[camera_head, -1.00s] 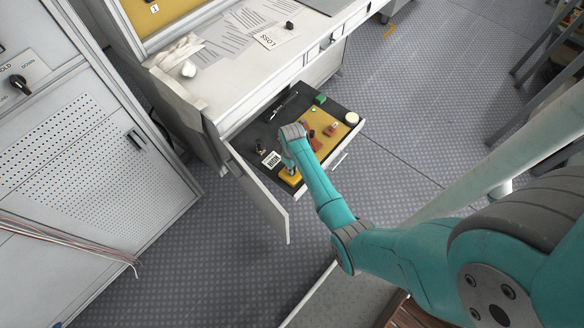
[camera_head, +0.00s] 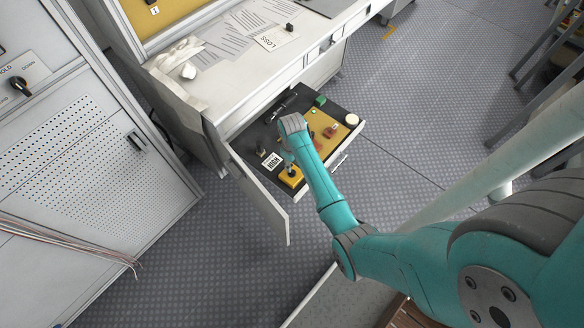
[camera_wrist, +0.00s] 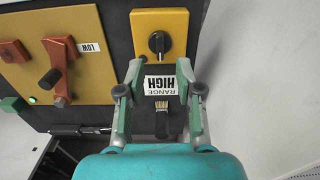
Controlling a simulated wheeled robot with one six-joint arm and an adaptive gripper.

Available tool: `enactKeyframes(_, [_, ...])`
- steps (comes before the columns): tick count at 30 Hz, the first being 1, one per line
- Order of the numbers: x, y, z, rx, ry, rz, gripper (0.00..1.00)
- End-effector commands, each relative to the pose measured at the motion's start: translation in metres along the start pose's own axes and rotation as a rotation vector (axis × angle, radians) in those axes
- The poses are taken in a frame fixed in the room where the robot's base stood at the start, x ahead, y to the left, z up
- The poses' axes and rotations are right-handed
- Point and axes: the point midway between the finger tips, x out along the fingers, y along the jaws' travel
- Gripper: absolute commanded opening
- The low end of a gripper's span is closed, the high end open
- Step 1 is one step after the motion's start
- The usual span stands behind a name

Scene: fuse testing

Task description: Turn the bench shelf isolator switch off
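A yellow box with a black rotary knob (camera_wrist: 159,42) sits on the dark shelf panel in the wrist view; I take it as the isolator switch, though no label naming it is readable. Its knob's grip stands roughly up-down in the picture. The box also shows in the head view (camera_head: 291,178), at the shelf's near corner. My gripper (camera_wrist: 160,70) is open and empty, its fingers apart just below the box in the wrist view. I see no contact with the knob. The RANGE HIGH label (camera_wrist: 168,83) shows between the fingers.
A brush (camera_wrist: 162,118) lies between the fingers. An open white door panel (camera_head: 262,195) stands beside the shelf. Cabinet (camera_head: 95,150) at left.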

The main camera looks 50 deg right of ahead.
Motion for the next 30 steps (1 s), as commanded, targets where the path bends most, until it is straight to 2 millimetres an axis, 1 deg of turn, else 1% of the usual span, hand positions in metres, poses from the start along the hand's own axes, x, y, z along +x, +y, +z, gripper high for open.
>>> enactKeyframes(1, [-0.011, 0.0, 0.0, 0.0, 0.003, 0.001, 0.35])
enactKeyframes(6, [-0.041, 0.0, 0.0, 0.0, 0.002, 0.001, 0.35])
enactKeyframes(9, [-0.053, 0.0, 0.0, 0.0, 0.001, 0.001, 0.35])
enactKeyframes(12, [-0.06, 0.0, 0.0, 0.0, 0.0, 0.0, 0.35])
enactKeyframes(17, [-0.065, 0.0, 0.0, 0.0, -0.001, 0.0, 0.35])
enactKeyframes(30, [-0.064, 0.0, 0.0, 0.0, -0.001, 0.0, 0.35])
